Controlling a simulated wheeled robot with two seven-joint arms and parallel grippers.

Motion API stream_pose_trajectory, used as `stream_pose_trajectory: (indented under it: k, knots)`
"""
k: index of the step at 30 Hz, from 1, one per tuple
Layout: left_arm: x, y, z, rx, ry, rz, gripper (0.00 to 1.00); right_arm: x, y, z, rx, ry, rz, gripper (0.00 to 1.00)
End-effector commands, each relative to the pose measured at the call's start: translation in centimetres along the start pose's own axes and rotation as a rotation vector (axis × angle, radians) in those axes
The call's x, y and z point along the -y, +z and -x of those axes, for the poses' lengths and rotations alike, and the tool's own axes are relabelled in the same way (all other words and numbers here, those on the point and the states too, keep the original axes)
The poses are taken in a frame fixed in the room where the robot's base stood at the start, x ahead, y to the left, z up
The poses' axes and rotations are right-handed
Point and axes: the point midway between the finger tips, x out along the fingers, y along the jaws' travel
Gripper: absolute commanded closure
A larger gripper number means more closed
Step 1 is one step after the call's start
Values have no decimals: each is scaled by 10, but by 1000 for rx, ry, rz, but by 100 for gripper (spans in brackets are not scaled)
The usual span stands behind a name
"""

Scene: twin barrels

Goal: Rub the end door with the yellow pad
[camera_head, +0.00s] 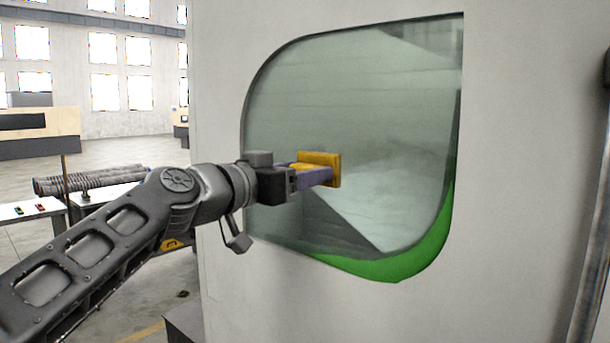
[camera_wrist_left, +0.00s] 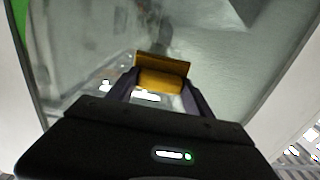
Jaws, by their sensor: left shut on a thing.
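The end door (camera_head: 541,190) is a large pale panel with a rounded window (camera_head: 360,130) of greenish glass and a green patch at its lower right. My left gripper (camera_head: 318,172) reaches in from the left and is shut on the yellow pad (camera_head: 331,160). It holds the pad in front of the window glass; whether the pad touches the glass I cannot tell. In the left wrist view, the pad (camera_wrist_left: 162,72) sits between the purple-grey fingers of my left gripper (camera_wrist_left: 160,92), with the glass behind it. My right gripper is not in view.
A dark vertical bar (camera_head: 597,220) stands at the right edge. At the left, a table (camera_head: 38,228) holds small items, and dark ribbed rollers (camera_head: 90,179) lie behind it. The hall floor (camera_head: 130,150) beyond is mostly open.

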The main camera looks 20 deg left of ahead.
Motion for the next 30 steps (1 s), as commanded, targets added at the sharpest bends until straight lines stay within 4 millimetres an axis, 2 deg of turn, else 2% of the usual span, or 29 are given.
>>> stream_pose_trajectory:
  k: [7, 18, 30]
  knots:
    - [6, 0, 0, -2, -1, 0, 73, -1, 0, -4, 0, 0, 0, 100]
    - [35, 0, 0, -2, 0, 1, 73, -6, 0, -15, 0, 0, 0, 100]
    - [36, -1, 2, -2, 1, 0, 73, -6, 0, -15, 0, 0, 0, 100]
